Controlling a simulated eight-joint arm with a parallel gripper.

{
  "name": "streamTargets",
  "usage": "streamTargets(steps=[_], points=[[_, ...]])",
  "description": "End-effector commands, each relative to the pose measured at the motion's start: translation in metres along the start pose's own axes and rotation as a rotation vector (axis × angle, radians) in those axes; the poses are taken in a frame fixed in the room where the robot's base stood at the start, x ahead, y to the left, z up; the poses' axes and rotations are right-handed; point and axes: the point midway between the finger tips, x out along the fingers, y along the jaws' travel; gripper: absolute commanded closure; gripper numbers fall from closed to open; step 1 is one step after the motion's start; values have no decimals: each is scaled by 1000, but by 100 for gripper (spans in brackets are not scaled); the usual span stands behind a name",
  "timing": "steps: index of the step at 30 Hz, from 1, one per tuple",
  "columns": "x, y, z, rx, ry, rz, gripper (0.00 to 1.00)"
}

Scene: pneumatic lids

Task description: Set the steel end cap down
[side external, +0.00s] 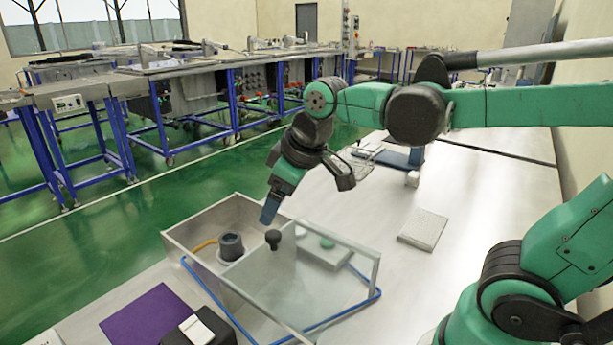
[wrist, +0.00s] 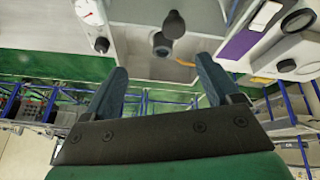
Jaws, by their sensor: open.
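My gripper (side external: 270,208) hangs tilted over the back edge of a grey-walled box (side external: 205,218). In the wrist view its two fingers (wrist: 162,88) are spread, with nothing between them. A dark cylinder (side external: 231,246) with an orange hose stands inside the box, below and left of the gripper; in the wrist view it shows a round opening (wrist: 161,47). A black knob (side external: 273,239) is just below the fingertips, close to a clear panel (side external: 330,262). I cannot make out for certain which piece is the steel end cap.
A blue tube (side external: 350,307) runs around the box. A purple mat (side external: 150,314) and a black block with a white top (side external: 198,329) lie in front. A grey pad (side external: 423,228) lies to the right, with bare table around it. A round gauge (wrist: 88,12) shows in the wrist view.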

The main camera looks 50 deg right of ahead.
Motion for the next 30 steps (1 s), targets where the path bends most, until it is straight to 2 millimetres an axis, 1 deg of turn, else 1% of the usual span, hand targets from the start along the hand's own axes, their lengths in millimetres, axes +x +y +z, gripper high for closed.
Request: streamTargets(steps=[1, 3, 6, 9, 30], points=[[1, -4, 14, 66, 34, 11, 18], [4, -7, 28, 156, 80, 22, 18], [9, -11, 42, 248, 128, 29, 18], [12, -13, 50, 299, 154, 31, 18], [13, -14, 51, 314, 161, 30, 18]])
